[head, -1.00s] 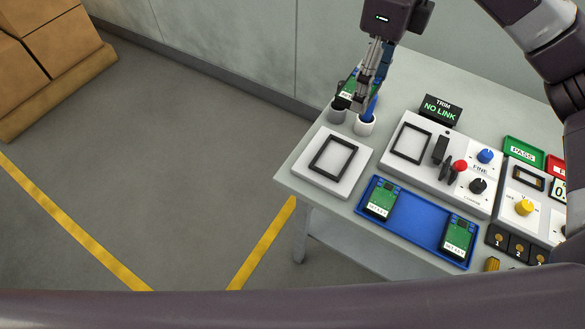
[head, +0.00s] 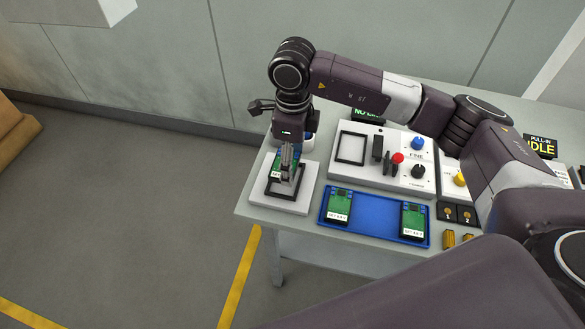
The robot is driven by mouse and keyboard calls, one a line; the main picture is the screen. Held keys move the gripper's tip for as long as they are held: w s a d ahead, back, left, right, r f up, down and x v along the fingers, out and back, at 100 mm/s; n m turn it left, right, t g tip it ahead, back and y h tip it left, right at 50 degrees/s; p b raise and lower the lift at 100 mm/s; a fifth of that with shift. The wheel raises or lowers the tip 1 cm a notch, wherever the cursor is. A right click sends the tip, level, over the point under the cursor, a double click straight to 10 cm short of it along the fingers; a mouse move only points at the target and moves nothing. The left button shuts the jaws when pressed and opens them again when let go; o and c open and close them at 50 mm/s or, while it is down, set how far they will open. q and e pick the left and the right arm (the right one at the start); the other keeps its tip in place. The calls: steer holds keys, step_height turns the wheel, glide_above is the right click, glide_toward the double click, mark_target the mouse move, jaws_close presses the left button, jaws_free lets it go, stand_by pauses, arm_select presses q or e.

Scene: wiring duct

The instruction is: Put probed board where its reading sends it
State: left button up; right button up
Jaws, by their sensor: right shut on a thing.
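My right gripper (head: 288,177) is shut on a green board (head: 277,168) with a white label. It holds the board over the black square frame (head: 270,190) on the white pad (head: 287,207) at the table's left end. I cannot tell whether the board touches the frame. Two more green boards lie in the blue tray (head: 372,217), one at its left end (head: 339,205) and one at its right end (head: 413,218). The trim display (head: 367,114) is mostly hidden behind my right arm. My left gripper is not in view.
The white console (head: 392,172) has an empty black frame (head: 352,147), blue, red and black controls. A cup (head: 308,138) stands behind my gripper. A display (head: 541,146) reading "PULL-IN IDLE" stands at right. Numbered black slots (head: 457,214) lie right of the tray.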

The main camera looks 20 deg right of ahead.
step_height(320, 180, down, 4)
steer(key=shift+f+p, duration=0.25)
steer(key=shift+p, duration=0.3)
steer(key=shift+f, duration=0.1)
steer(key=shift+f+b, duration=0.15)
steer(key=shift+b, duration=0.15)
steer(key=o, duration=1.2)
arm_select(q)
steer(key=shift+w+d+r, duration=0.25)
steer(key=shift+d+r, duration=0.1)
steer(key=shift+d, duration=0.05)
arm_select(e)
steer(key=shift+r+p, duration=0.35)
steer(key=shift+r+b, duration=0.35)
steer(key=shift+b, duration=0.05)
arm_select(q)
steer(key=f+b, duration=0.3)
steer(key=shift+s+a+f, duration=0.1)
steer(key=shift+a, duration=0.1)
arm_select(e)
step_height(320, 180, up, 11)
steer(key=shift+r, duration=0.1)
